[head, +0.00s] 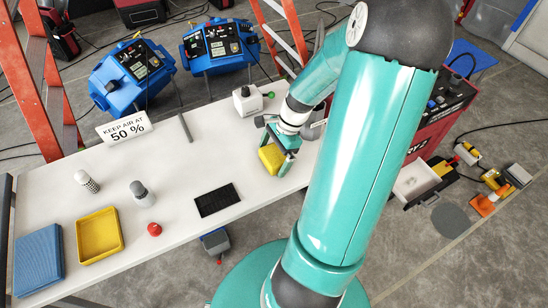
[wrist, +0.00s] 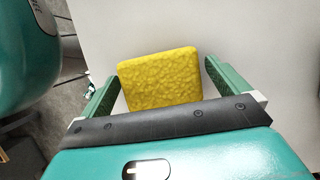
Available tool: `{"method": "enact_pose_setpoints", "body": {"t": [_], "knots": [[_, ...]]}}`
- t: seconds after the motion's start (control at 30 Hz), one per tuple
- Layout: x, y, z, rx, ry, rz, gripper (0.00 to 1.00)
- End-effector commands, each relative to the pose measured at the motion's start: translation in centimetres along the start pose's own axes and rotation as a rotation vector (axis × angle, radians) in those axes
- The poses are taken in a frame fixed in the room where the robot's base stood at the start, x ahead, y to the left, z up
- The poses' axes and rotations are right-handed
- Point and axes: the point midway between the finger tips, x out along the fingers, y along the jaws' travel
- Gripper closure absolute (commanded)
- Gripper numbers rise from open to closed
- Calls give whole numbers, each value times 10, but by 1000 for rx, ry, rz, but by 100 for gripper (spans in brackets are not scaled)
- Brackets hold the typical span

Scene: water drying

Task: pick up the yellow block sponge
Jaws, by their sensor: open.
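The yellow block sponge (head: 270,158) lies on the white table, toward its right end in the head view. In the wrist view the sponge (wrist: 160,79) shows its rough yellow top, slightly tilted in the picture. My gripper (head: 279,163) is at the sponge, reaching down from above. In the wrist view the two green fingers of my gripper (wrist: 158,84) are open, one on each side of the sponge. A gap shows at the right finger; the left finger is close to the sponge's left edge. The sponge's lower edge is hidden by the dark gripper bar.
On the white table (head: 180,165) are a black mat (head: 217,200), a yellow tray (head: 81,250), blue cloth (head: 38,262), a red knob-like item (head: 154,229), two bottles (head: 142,192) and a sign (head: 124,127). A white device (head: 247,100) stands behind my gripper.

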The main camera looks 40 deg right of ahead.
Motion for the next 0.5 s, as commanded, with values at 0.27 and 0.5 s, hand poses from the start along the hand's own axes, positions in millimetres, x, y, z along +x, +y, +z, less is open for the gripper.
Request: {"method": "enact_pose_setpoints", "body": {"t": [0.27,0.5], "knots": [[-1,0,0,0,0,0,26],[-1,0,0,1,0,0,44]]}}
